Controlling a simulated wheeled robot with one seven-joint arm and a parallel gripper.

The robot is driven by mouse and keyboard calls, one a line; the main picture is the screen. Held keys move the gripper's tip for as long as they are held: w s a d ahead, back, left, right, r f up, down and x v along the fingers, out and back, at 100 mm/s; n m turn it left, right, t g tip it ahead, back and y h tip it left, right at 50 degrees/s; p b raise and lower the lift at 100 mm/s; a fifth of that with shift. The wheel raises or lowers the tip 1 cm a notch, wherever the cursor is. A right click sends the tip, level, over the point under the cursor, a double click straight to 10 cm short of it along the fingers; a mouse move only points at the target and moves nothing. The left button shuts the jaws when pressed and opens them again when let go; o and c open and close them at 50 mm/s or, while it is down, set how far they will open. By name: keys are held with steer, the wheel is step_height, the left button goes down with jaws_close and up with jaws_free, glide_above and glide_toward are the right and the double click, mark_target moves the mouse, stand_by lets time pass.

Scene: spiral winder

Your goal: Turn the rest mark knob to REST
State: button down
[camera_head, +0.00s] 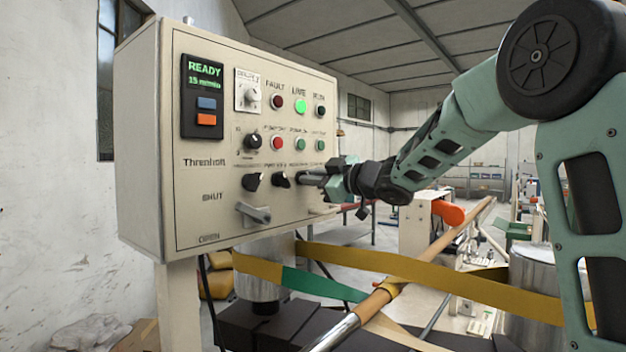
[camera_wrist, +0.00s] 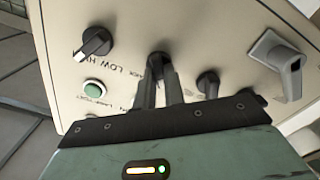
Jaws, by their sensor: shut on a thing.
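The grey-white control panel (camera_head: 215,120) carries several black knobs. My gripper (camera_head: 296,179) is shut on a black knob (camera_head: 281,180) in the lower row, the middle one of three in the wrist view. There, the fingers (camera_wrist: 158,80) stand on either side of this knob (camera_wrist: 158,62). Its pointer and printed marks are mostly hidden or too small to read, so I cannot tell its setting or confirm its name.
A black knob (camera_head: 253,181) sits left of the held one. A knob marked LOW and HIGH (camera_wrist: 95,42) and a green button (camera_wrist: 92,88) are on its other side. A grey lever (camera_head: 253,213) is below. A yellow band (camera_head: 420,276) and roller are beneath my arm.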

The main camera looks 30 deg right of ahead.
steer(key=c, duration=1.5)
jaws_free()
steer(key=shift+s, duration=0.1)
steer(key=b+v, duration=0.3)
steer(key=v, duration=1.4)
steer(key=shift+s+d+f, duration=0.1)
